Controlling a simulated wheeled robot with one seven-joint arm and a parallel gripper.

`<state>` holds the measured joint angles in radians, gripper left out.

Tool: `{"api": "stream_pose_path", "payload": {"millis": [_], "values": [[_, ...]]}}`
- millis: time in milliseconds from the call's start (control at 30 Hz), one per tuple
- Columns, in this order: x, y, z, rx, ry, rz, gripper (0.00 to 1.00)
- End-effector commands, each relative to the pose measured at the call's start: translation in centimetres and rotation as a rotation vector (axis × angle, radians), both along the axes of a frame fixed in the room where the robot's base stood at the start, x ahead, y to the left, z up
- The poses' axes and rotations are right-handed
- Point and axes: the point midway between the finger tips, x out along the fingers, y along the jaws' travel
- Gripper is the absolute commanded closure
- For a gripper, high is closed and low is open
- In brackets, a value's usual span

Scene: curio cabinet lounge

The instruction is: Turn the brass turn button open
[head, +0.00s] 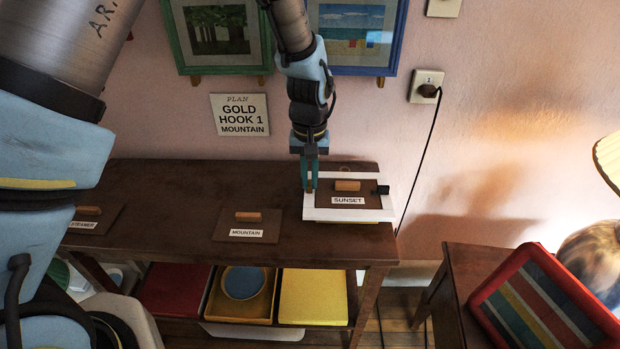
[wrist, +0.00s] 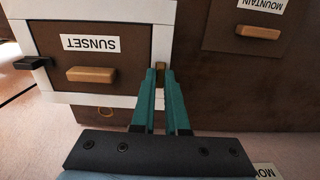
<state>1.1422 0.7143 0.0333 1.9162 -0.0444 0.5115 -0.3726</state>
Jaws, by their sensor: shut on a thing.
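The SUNSET door (head: 375,201) is a brown panel with a wooden handle, set in a white frame (head: 325,214) on top of the dark cabinet. In the wrist view the SUNSET door (wrist: 95,60) appears upside down. The small brass turn button (wrist: 160,71) sits at the door's edge on the frame, on the side facing the MOUNTAIN panel. My gripper (wrist: 160,76) is shut on the turn button, its teal fingertips on either side of it. In the head view my gripper (head: 310,187) points down at the frame's left side. The fingers partly hide the button.
A black block (head: 383,190) sits on the frame's right side. The MOUNTAIN panel (head: 262,232) lies to the left on the dark cabinet top (head: 180,195). A sign (head: 240,115) and two pictures hang behind. A cord runs down the wall at right, beside a side table.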

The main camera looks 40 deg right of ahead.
Motion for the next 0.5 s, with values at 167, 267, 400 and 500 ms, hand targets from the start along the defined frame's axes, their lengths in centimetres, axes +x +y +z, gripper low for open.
{"api": "stream_pose_path", "payload": {"millis": [167, 267, 400, 500], "values": [[0.02, 0.04, 0.02, 0.0, 0.0, 0.03, 1.0], [0.03, 0.04, 0.02, 0.0, 0.0, 0.036, 1.0], [0.03, 0.04, 0.02, 0.0, 0.0, 0.037, 1.0], [0.05, 0.04, 0.02, 0.0, 0.0, 0.037, 1.0]]}}
